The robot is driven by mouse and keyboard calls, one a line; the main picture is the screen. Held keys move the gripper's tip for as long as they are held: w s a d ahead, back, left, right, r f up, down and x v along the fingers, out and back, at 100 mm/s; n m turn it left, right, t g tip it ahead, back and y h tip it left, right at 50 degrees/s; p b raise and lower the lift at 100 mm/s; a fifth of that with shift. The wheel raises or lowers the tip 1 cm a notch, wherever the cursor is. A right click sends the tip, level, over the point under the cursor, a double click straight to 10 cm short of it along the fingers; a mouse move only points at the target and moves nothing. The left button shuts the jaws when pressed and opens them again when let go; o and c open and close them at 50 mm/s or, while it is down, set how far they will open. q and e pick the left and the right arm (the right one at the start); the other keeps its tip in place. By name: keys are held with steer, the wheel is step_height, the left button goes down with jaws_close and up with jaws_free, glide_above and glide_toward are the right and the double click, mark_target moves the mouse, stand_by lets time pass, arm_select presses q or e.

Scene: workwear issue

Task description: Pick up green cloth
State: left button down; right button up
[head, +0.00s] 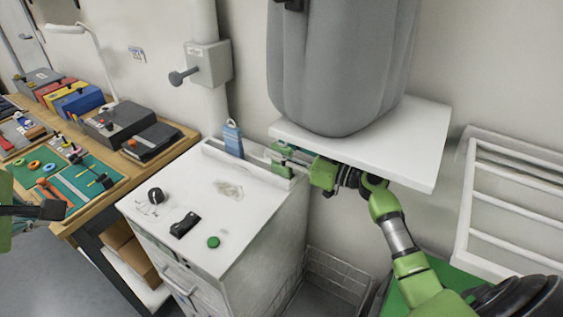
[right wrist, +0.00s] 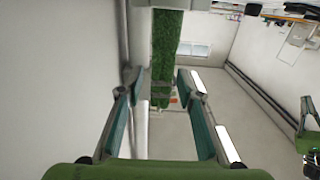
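The green cloth (head: 282,170) hangs over the ledge at the back of the white cabinet. In the right wrist view the cloth (right wrist: 166,55) is a textured green strip, running down between the two fingertips. My right gripper (head: 284,153) reaches in from the right, under the white shelf, with its fingers at the cloth. Its fingers (right wrist: 162,84) are apart in the wrist view, with the cloth between or just beyond them; I cannot tell whether they touch it. My left gripper (head: 40,210) shows only partly at the left edge.
The white shelf (head: 425,165) with a grey bin sits just above my right gripper. A blue tag (head: 233,140) stands on the ledge left of the cloth. The cabinet top (head: 205,215) holds a black knob, a black clip and a green disc. A wooden workbench (head: 110,195) is left.

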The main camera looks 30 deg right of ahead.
jaws_close()
steer(key=shift+r, duration=0.15)
steer(key=shift+r, duration=0.6)
step_height(320, 180, up, 6)
steer(key=shift+f+b, duration=0.1)
steer(key=shift+b, duration=0.7)
steer(key=s+a, duration=0.4)
steer(key=a, duration=0.3)
steer(key=s+a+b, duration=0.1)
steer(key=s+a, duration=0.4)
steer(key=a, duration=0.3)
steer(key=shift+a, duration=0.25)
